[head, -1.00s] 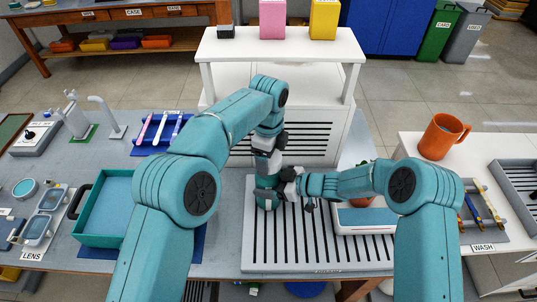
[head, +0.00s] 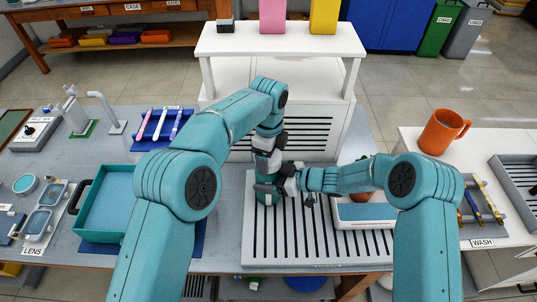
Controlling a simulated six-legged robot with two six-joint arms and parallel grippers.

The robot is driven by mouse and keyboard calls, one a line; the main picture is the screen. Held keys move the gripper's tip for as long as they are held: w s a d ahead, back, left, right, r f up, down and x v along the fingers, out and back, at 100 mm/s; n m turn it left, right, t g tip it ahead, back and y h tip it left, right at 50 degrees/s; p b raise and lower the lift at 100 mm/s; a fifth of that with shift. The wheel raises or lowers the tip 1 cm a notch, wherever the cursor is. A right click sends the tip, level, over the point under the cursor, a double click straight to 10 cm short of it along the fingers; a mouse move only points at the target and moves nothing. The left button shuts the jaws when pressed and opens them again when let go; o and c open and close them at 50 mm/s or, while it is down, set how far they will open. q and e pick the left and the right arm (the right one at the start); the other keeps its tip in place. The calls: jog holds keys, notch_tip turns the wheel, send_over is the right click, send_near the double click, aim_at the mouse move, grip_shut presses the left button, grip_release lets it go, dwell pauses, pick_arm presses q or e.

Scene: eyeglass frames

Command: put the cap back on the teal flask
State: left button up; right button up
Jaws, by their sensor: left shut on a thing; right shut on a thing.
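The teal flask (head: 266,196) stands upright on the slatted grey rack, at its left end. Only a small part of its body shows below the grippers. My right gripper (head: 276,187) reaches in from the right and is shut on the flask's body. My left gripper (head: 267,168) points straight down from above, directly over the flask, and is shut on the cap. The cap is hidden between the fingers and the wrist, so I cannot tell whether it touches the flask's neck.
The slatted rack (head: 310,255) has clear space in front. A white-edged tray (head: 364,213) lies on its right side, partly behind my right arm. A teal tray (head: 106,203) is at left. An orange mug (head: 441,132) stands right, and a white shelf unit (head: 281,45) behind.

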pick_arm(q)
jog(key=shift+f, duration=0.6)
pick_arm(e)
jog(key=shift+s+f, duration=0.1)
jog(key=shift+f, duration=0.1)
grip_shut()
pick_arm(q)
jog(key=m, duration=0.6)
jog(key=shift+m, duration=0.4)
jog(key=o, duration=1)
jog(key=shift+r, duration=2.3)
jog(key=shift+c, duration=0.3)
